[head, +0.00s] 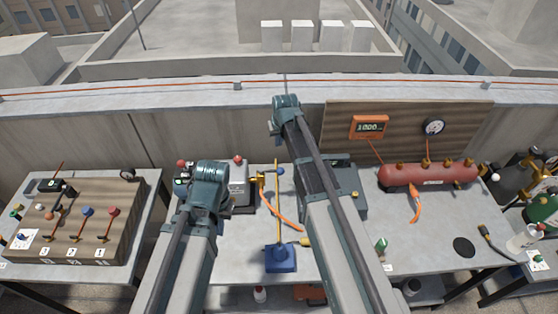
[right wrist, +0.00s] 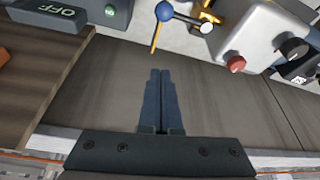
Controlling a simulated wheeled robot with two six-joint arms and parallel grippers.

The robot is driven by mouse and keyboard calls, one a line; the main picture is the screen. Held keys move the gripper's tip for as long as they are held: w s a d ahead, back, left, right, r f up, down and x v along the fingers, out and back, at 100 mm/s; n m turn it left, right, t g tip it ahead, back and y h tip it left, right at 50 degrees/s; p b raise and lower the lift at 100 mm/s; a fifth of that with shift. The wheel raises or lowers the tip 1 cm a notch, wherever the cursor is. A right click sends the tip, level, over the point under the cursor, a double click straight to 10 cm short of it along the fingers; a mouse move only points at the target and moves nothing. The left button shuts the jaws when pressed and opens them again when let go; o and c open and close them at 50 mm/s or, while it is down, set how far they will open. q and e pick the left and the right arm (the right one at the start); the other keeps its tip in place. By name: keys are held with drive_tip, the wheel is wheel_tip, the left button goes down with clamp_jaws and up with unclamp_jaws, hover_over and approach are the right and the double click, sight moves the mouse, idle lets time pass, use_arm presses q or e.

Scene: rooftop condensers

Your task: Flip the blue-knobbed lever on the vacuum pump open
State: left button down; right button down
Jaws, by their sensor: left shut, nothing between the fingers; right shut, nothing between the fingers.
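The blue-knobbed lever (right wrist: 156,30) shows at the top of the right wrist view, its thin yellow arm slanting down from the ball.
A dark box marked OFF (right wrist: 50,14) is near the right gripper. A red tank (head: 428,174) lies on the right. A lever board (head: 85,195) stands left. A parapet wall (head: 70,135) runs behind.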

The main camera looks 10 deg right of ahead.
sight(273, 171)
drive_tip(key=shift+f, duration=0.1)
wheel_tip(273, 171, down, 10)
drive_tip(key=b, duration=1)
drive_tip(key=shift+s, duration=0.3)
drive_tip(key=shift+s+m, duration=0.25)
drive_tip(key=shift+m, duration=0.05)
